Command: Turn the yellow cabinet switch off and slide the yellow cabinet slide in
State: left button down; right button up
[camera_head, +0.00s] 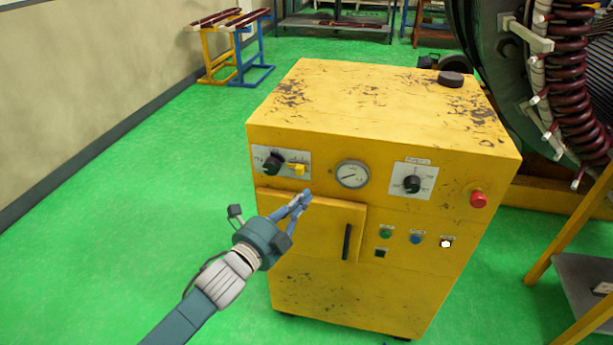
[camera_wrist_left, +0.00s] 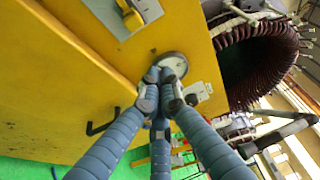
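The yellow cabinet (camera_head: 390,100) stands in the middle of the head view. Its upper left plate holds a black knob (camera_head: 272,162) and a small yellow slide (camera_head: 298,169). A second black knob (camera_head: 412,184) is on a plate right of the gauge (camera_head: 352,174). My left gripper (camera_head: 304,198) is in front of the cabinet door's top edge, below the yellow slide. Its fingertips (camera_wrist_left: 165,76) are together and hold nothing visible. The left wrist view also shows part of the plate and the yellow slide (camera_wrist_left: 132,16). My right gripper is not in view.
The cabinet door (camera_head: 318,228) is shut, with a black handle (camera_head: 347,242). A red button (camera_head: 478,199) and several small buttons are right of it. A black puck (camera_head: 451,78) lies on top. A large stator (camera_head: 560,75) stands at the right. Green floor at left is clear.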

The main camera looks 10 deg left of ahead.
aim_at(302, 172)
pick_arm(q)
jog(key=p+x, duration=0.2)
jog(key=x, duration=0.7)
jog(key=shift+w+a+r, duration=0.1)
jog(key=shift+w, duration=0.25)
jog(key=a+p, duration=0.1)
jog(key=a, duration=0.2)
jog(key=shift+s+a, duration=0.1)
jog(key=shift+s, duration=0.1)
jog(key=shift+a, duration=0.2)
jog(key=shift+a, duration=1.1)
